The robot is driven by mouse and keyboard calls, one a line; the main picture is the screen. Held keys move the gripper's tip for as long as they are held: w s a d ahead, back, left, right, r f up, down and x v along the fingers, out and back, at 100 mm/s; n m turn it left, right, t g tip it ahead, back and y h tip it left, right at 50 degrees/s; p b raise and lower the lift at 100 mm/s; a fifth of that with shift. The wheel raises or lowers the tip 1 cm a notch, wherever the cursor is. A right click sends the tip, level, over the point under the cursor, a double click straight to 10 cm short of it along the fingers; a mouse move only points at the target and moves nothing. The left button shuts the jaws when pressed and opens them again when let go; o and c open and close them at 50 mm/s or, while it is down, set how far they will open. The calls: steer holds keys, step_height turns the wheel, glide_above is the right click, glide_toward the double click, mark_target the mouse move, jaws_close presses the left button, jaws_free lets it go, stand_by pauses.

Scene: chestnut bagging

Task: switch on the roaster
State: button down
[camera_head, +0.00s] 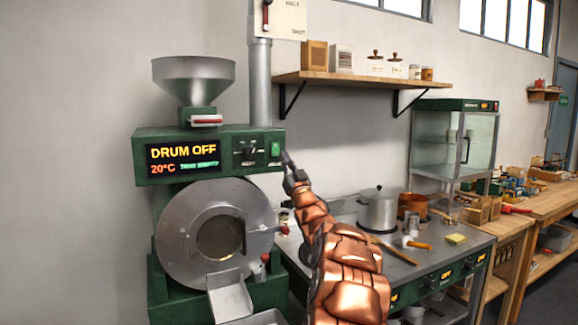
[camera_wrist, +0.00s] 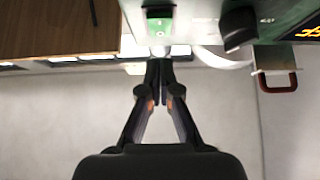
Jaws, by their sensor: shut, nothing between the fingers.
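The green roaster (camera_head: 225,138) stands at the left in the head view, with a metal hopper (camera_head: 194,76) on top and a round steel drum front (camera_head: 170,240). Its display (camera_head: 183,158) reads DRUM OFF and 20°C. A small green switch (camera_head: 275,149) sits at the right end of its panel, and it also shows at the top of the wrist view (camera_wrist: 160,24). My gripper (camera_head: 287,160) is shut and empty, its fingertips (camera_wrist: 159,68) close to the switch. I cannot tell whether they touch it.
A black knob (camera_wrist: 238,24) is beside the switch in the wrist view. A wall shelf (camera_head: 355,78) with jars is above right. A steel counter (camera_head: 440,262) with a pot (camera_head: 378,212) stands to the right, a glass cabinet (camera_head: 432,140) behind it.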

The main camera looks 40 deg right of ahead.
mark_target(277, 151)
steer(key=shift+w+d+f+p, duration=0.1)
steer(key=shift+w+d+p, duration=0.1)
steer(key=shift+w, duration=0.45)
steer(key=shift+w+d+f+p, duration=0.1)
steer(key=shift+w+d+p, duration=0.15)
steer(key=shift+w, duration=0.4)
steer(key=shift+w+d+f+p, duration=0.1)
steer(key=shift+w+d+p, duration=0.1)
steer(key=shift+w, duration=0.45)
steer(key=shift+d, duration=0.15)
